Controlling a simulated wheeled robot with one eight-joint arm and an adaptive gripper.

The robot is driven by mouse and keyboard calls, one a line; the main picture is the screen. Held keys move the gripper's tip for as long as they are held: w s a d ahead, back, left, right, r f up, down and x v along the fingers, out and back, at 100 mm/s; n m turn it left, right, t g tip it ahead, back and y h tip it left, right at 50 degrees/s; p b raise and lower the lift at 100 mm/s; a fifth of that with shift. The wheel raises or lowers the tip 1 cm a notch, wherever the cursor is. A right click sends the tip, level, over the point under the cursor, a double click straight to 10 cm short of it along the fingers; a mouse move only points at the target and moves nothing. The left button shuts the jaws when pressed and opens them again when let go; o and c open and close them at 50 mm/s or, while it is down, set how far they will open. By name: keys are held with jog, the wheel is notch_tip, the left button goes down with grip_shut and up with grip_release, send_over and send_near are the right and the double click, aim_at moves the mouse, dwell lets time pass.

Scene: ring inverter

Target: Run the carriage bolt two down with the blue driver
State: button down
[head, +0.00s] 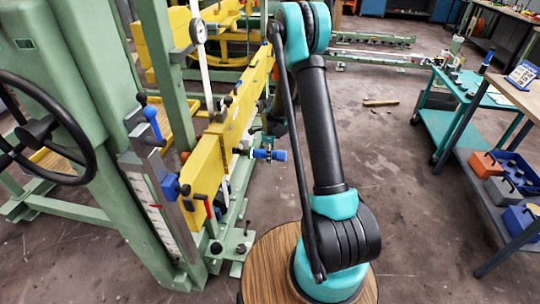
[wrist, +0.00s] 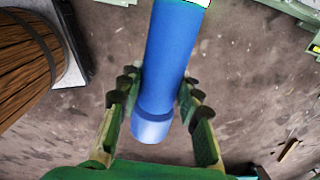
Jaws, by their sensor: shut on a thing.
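The blue driver (head: 268,155) lies roughly level beside the yellow beam (head: 236,118) in the head view, its other end towards the beam. In the wrist view the blue driver (wrist: 170,60) runs from the top edge down between the green fingers. My gripper (wrist: 158,84) is shut on it, one finger on each side.
A green machine column with a black handwheel (head: 40,120) stands at the left. A blue-handled lever (head: 153,120) and a red lever (head: 207,205) stick out near the beam. A teal cart (head: 465,95) and a workbench stand at the right. The floor between is mostly clear.

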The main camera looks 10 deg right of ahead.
aim_at(281, 152)
jog(key=shift+s+d, duration=0.25)
jog(key=shift+d, duration=0.55)
jog(key=shift+s+d, duration=0.3)
jog(key=shift+d, duration=0.45)
jog(key=shift+s+d, duration=0.25)
jog(key=shift+d, duration=0.55)
jog(key=shift+r, duration=0.1)
